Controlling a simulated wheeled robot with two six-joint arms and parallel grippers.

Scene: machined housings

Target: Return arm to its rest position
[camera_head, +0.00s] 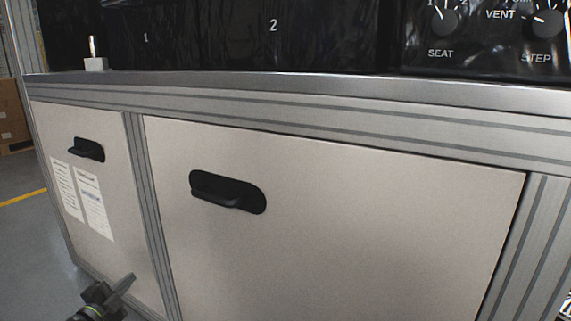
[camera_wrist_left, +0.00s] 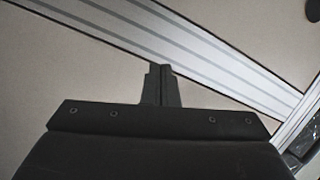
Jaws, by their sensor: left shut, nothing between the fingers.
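My left gripper (camera_head: 124,284) shows at the lower left of the head view, in front of the lower part of the cabinet's left door. It also shows in the left wrist view (camera_wrist_left: 161,70), where its dark fingers are together with nothing between them. In that view, cream panels and a grey grooved metal profile (camera_wrist_left: 185,45) lie beyond the fingertips. I cannot tell how far the fingertips are from the cabinet. My right gripper is in neither view.
The cabinet has a left door (camera_head: 100,190) with paper labels and a wide door (camera_head: 330,220), both with black recessed handles. Above runs a metal ledge (camera_head: 300,85) carrying a small metal block (camera_head: 96,64). A dark panel with knobs (camera_head: 443,22) is above. Open floor (camera_head: 35,240) lies left.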

